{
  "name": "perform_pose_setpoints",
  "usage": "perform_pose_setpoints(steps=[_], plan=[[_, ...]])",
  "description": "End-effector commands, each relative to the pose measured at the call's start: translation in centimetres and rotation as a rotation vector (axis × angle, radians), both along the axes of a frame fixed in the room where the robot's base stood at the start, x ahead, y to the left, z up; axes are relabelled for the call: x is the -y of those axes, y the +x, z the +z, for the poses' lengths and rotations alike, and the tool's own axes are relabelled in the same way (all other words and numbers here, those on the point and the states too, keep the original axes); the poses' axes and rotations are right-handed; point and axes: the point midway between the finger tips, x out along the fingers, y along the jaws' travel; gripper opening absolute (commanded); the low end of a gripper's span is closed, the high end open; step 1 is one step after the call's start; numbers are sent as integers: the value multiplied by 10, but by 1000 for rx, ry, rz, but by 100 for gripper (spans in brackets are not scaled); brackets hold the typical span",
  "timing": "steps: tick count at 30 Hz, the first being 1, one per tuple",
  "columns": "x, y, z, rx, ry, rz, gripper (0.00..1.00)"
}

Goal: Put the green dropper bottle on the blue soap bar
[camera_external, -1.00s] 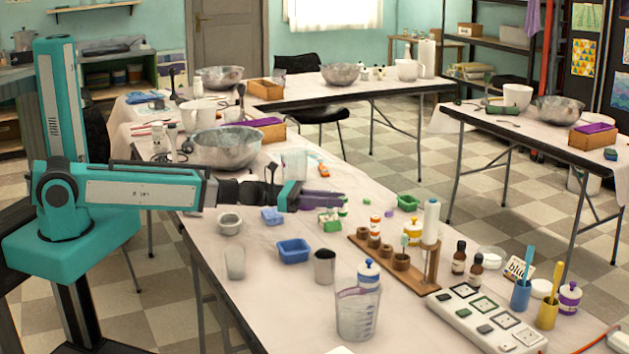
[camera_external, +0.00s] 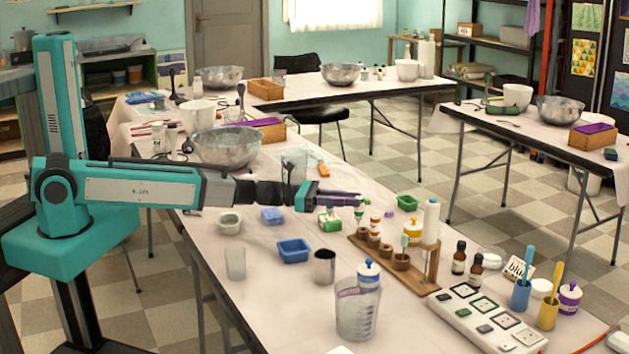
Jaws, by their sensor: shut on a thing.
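My gripper (camera_external: 350,198) reaches over the table's middle from the left, its fingers pointing right. It is shut on the small green dropper bottle (camera_external: 359,211), which shows just at the fingertips, partly covered by them. The bottle looks upright; whether its base touches the table cannot be told. The blue soap bar (camera_external: 272,215) lies on the table to the left of the bottle, below my wrist in the picture.
A green and white block (camera_external: 329,221) lies between the soap bar and the bottle. A blue tray (camera_external: 293,251) and a metal cup (camera_external: 324,267) stand nearer the camera. A wooden rack (camera_external: 393,262) with small bottles stands to the right, a green tray (camera_external: 407,203) behind it.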

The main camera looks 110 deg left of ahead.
Motion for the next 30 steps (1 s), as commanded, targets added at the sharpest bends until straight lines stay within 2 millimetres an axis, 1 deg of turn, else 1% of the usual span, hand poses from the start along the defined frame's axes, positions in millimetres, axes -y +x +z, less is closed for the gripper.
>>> perform_pose_setpoints(steps=[7, 12, 15, 30], plan=[[-10, 17, -1, 0, 0, -1, 0], [-8, 15, -22, -2, -1, 0, 0], [-8, 15, -29, 0, -1, -1, 0], [-8, 14, -36, 0, 0, 0, 0]])
